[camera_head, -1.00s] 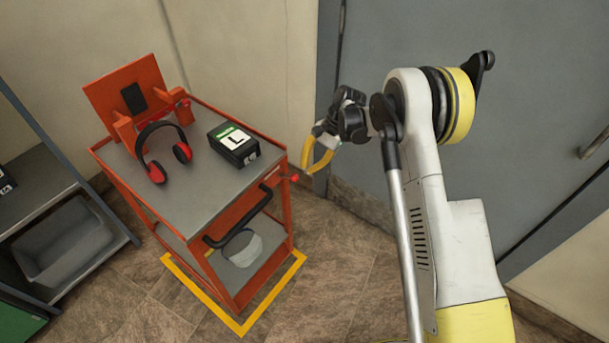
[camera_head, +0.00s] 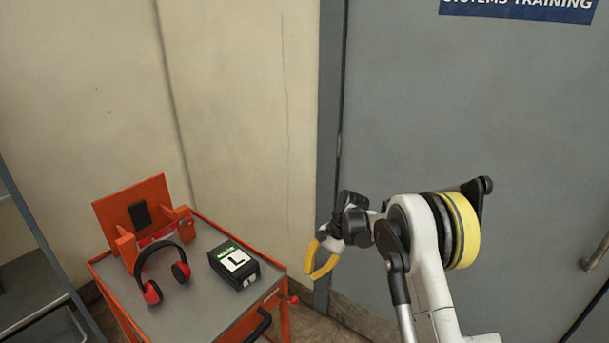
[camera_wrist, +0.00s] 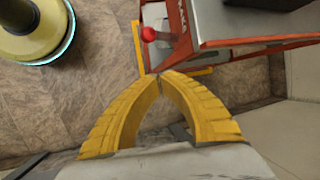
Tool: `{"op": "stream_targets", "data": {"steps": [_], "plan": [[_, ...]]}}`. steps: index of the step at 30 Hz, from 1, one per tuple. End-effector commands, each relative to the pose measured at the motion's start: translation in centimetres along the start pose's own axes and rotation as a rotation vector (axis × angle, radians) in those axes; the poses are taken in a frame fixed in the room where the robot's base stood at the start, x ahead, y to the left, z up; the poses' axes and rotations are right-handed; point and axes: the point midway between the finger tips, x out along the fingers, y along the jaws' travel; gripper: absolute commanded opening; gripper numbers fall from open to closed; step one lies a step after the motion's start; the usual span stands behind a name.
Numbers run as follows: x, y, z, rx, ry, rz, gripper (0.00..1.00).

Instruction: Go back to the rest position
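My gripper (camera_head: 312,277) has yellow curved fingers and hangs in the air just right of the orange cart's (camera_head: 287,320) near right corner. In the wrist view, my gripper's fingertips (camera_wrist: 160,76) meet, with nothing held between them. My white and yellow arm rises at the right of the head view, with its elbow bent.
The cart's grey top holds black-and-red headphones (camera_head: 163,272) and a black box marked L (camera_head: 234,265). A red knob (camera_wrist: 149,34) on the cart is near my fingertips in the wrist view. A grey door (camera_head: 500,130) stands behind my arm. A shelf (camera_head: 35,290) is at left.

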Motion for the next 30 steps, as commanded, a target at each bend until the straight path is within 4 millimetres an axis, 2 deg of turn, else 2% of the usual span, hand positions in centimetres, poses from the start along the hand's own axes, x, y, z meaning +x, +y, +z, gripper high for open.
{"op": "stream_targets", "data": {"steps": [4, 8, 12, 18, 24, 30], "plan": [[-4.3, 0.0, 1.7, -0.038, 0.06, -0.009, 0.0], [-10.0, 0.7, 4.6, -0.103, 0.154, -0.016, 0.0], [-15.4, 2.5, 8.3, -0.181, 0.263, -0.014, 0.0], [-21.2, 6.7, 14.0, -0.299, 0.42, 0.006, 0.0], [-24.3, 12.1, 19.5, -0.422, 0.573, 0.045, 0.0], [-24.8, 18.1, 24.1, -0.551, 0.723, 0.105, 0.0]]}}
